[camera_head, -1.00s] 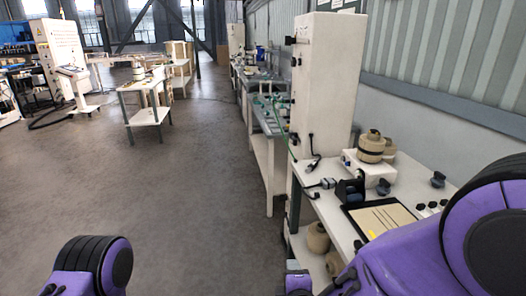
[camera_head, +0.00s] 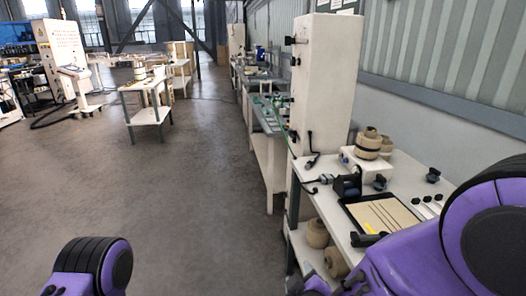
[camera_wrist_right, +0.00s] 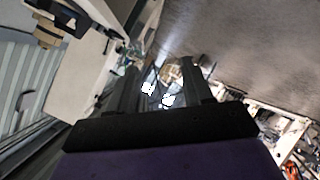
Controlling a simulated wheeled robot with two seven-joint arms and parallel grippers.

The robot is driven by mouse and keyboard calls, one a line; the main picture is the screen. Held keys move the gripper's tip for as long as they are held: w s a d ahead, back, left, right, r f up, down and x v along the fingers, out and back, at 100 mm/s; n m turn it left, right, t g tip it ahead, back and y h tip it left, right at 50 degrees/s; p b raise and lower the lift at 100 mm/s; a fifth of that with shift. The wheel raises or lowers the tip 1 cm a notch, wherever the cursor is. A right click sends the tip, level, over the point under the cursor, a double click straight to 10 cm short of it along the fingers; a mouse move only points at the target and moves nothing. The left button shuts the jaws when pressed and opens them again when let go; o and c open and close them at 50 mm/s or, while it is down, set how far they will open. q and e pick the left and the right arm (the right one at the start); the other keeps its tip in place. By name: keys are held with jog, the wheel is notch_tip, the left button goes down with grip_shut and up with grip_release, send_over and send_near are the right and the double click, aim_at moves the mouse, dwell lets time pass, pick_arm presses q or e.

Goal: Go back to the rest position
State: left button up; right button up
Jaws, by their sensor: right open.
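My right arm comes in at the lower right of the head view, purple with a black joint, in front of the workbench. My right gripper shows in the right wrist view (camera_wrist_right: 163,72). Its two dark fingers are apart, with nothing between them except the distant room. In the head view, only a small purple and grey part of that arm's end shows at the bottom edge; the fingers cannot be made out there. My left arm shows only as a purple and black joint at the lower left. The left gripper is out of view.
The white workbench (camera_head: 402,172) at right carries stacked brown rolls (camera_head: 368,147) and a dark-edged tray (camera_head: 384,214). More brown rolls (camera_head: 317,233) sit on its lower shelf. A tall white cabinet (camera_head: 325,90) stands behind. The grey floor (camera_head: 190,190) at left is open.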

jog(key=s+d+f+m+g+h, duration=0.2)
jog(key=s+d+f+m+g, duration=0.35)
jog(key=d+f+m, duration=0.75)
jog(key=s+d+f+g, duration=0.1)
jog(key=s+d+f, duration=0.1)
jog(key=s+f, duration=0.2)
jog(key=s+d+f+m+g+h, duration=0.1)
jog(key=s+d+f, duration=0.2)
jog(key=s, duration=0.6)
jog(key=s+d+f+m+g, duration=0.1)
jog(key=s+d+f, duration=0.2)
jog(key=s+f, duration=0.2)
jog(key=shift+s+d, duration=0.25)
jog(key=shift+s, duration=0.75)
jog(key=shift+g, duration=0.25)
